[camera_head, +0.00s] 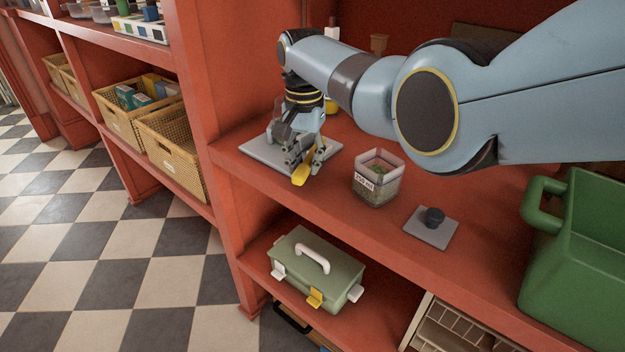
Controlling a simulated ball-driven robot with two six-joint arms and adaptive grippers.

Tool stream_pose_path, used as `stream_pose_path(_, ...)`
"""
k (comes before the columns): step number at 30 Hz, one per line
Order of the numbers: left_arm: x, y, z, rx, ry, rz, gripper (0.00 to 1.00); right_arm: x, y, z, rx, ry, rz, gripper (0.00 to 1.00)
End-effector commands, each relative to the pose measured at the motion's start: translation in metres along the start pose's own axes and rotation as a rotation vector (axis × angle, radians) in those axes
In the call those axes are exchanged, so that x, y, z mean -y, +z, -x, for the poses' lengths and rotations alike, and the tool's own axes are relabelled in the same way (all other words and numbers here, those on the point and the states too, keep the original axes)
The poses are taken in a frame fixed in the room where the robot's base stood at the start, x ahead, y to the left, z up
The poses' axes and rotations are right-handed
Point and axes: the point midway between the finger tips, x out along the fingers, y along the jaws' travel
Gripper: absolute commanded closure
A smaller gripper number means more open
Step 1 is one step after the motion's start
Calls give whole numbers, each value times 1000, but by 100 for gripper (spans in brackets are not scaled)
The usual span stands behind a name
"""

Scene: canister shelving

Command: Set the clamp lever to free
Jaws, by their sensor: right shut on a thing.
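A grey base plate (258,150) lies on the red shelf, with the clamp on it mostly hidden behind my gripper. The yellow clamp lever (300,175) sticks out toward the shelf's front edge. My right gripper (306,160) reaches down over the plate from the right and is shut on the lever. The fingers cover part of the lever, so its exact setting is hard to tell. My left gripper is not in view.
A clear labelled canister (376,188) stands right of the plate, close to my gripper. A green toolbox (318,270) sits on the shelf below.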

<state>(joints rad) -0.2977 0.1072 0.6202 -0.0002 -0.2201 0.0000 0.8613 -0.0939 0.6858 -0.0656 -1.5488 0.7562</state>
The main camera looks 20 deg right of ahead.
Motion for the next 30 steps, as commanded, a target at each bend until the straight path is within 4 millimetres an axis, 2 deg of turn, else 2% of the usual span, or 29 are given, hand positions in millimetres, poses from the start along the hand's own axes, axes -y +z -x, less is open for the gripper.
stream_pose_path(1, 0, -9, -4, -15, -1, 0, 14, 6, 1, 0, 3, -7, -31, 100)
stream_pose_path(4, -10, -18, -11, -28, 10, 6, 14, 13, 0, -1, 3, -8, -109, 100)
stream_pose_path(10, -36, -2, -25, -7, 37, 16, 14, 24, -3, -1, 1, -10, -241, 100)
stream_pose_path(13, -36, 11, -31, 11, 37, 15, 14, 29, -5, -1, 1, -10, -288, 100)
stream_pose_path(17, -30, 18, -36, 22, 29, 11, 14, 32, -6, 0, 0, -9, -331, 100)
stream_pose_path(30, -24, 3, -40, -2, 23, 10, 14, 35, -8, 2, 0, -9, -370, 100)
